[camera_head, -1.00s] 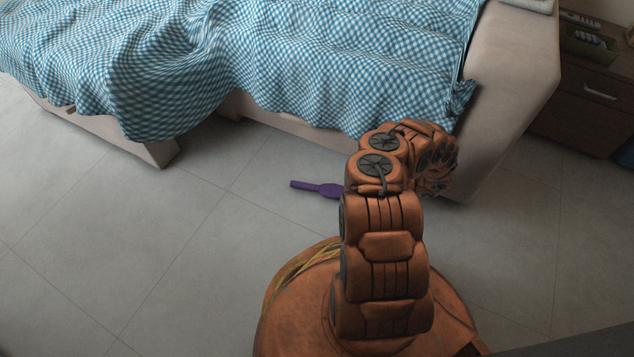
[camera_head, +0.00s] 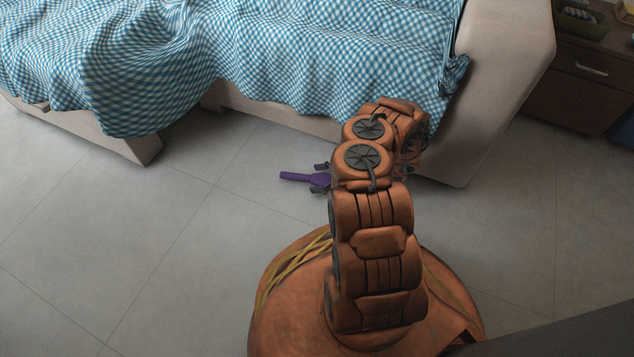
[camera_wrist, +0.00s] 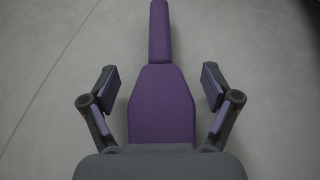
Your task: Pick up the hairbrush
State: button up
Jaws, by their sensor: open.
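The purple hairbrush (camera_head: 297,177) lies on the grey tiled floor in front of the sofa, its handle pointing left in the head view. My arm hides its right end there. My gripper (camera_head: 321,178) is at the brush, with its dark fingertips showing on either side of it. In the wrist view the hairbrush (camera_wrist: 162,103) runs up the middle, handle away from me. My gripper (camera_wrist: 160,88) is open there, one finger on each side of the wide head, with gaps between. The near end of the head is hidden behind the gripper body.
A sofa (camera_head: 500,90) with a blue-and-white checked blanket (camera_head: 290,60) stands just beyond the brush. A brown drawer cabinet (camera_head: 575,85) is at the upper right. The floor (camera_head: 200,230) to the left is clear.

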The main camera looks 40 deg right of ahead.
jog(key=c, duration=1.3)
jog(key=shift+r, duration=0.1)
